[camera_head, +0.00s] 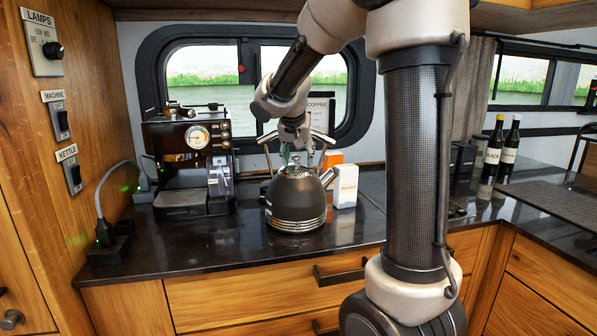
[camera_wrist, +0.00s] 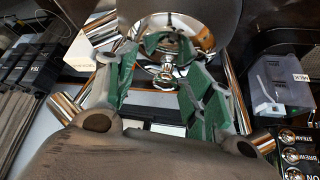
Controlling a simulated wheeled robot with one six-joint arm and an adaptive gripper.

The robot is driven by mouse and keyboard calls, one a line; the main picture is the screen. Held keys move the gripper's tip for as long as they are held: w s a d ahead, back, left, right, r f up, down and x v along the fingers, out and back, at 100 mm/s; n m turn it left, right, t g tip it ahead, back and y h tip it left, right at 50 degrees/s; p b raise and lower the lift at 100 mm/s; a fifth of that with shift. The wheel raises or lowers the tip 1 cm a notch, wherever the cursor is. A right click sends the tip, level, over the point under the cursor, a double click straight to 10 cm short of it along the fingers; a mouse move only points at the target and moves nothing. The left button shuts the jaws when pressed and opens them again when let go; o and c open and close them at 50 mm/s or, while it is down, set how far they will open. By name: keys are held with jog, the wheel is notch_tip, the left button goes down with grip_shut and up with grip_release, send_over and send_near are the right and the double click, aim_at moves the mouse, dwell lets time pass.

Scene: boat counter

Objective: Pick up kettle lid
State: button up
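The dark kettle (camera_head: 295,205) stands on the counter with banded rings near its base. Its lid (camera_head: 294,172) is on top, mostly behind and under my gripper. In the wrist view the lid (camera_wrist: 165,22) is shiny, with green reflections and a small metal knob (camera_wrist: 168,71). My gripper (camera_head: 292,155) points down just above the lid. In the wrist view my gripper (camera_wrist: 165,92) has its green-padded fingers apart, one on each side of the knob, with gaps visible. Nothing is held. The exact height above the lid is hard to tell.
A coffee machine (camera_head: 188,155) stands close left of the kettle. Two dark bottles (camera_head: 500,148) stand farther right. The counter (camera_head: 250,250) in front of the kettle is clear.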

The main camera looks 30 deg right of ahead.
jog(key=shift+f, duration=0.1)
grip_shut()
jog(key=shift+s, duration=0.1)
